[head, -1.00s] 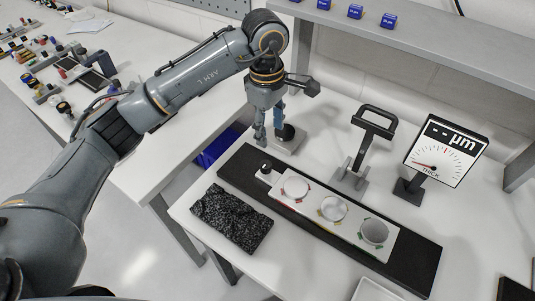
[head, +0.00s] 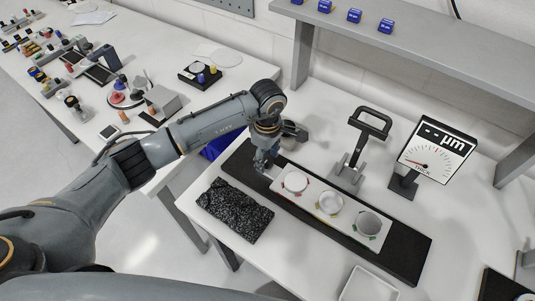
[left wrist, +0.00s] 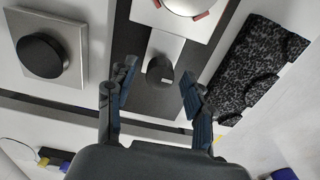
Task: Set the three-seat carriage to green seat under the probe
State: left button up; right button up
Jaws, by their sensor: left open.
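The three-seat carriage (head: 312,216) is a white plate on a long black rail (head: 408,262). Its seats have red marks (head: 295,183), yellow marks (head: 330,203) and green marks (head: 369,224), left to right. A black knob (left wrist: 160,72) is on the carriage's left end. My left gripper (head: 266,166) is open at that end, and hides the knob in the head view. In the left wrist view the knob shows between the fingers, touching neither. A grey stand with a black handle (head: 370,122) is behind the carriage; I cannot make out the probe tip.
A black speckled slab (head: 235,210) lies in front of the rail. A thickness dial (head: 436,150) stands at the back right. A grey block with a black disc (left wrist: 45,52) is beside the rail. A white tray (head: 368,286) is at the front. A shelf (head: 430,55) runs overhead.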

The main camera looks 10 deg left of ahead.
pick_arm(q)
grip_shut()
jog(key=w+a+b, duration=0.1)
jog(key=a+b, duration=0.1)
jog(key=a, duration=0.1)
jog(key=w+a+b, duration=0.1)
jog(key=a+b, duration=0.2)
jog(key=w+a+b, duration=0.2)
jog(key=a, duration=0.1)
jog(key=shift+a+f, duration=0.3)
jog(key=shift+w+a+b, duration=0.1)
jog(key=shift+a+b, duration=0.25)
jog(key=shift+b, duration=0.1)
jog(key=shift+a+r, duration=0.15)
jog(key=shift+r, duration=0.05)
jog(key=shift+w+r, duration=0.1)
jog(key=shift+r, duration=0.05)
jog(key=shift+c, duration=0.5)
grip_release()
jog(key=shift+o, duration=0.5)
jog(key=shift+a, duration=0.1)
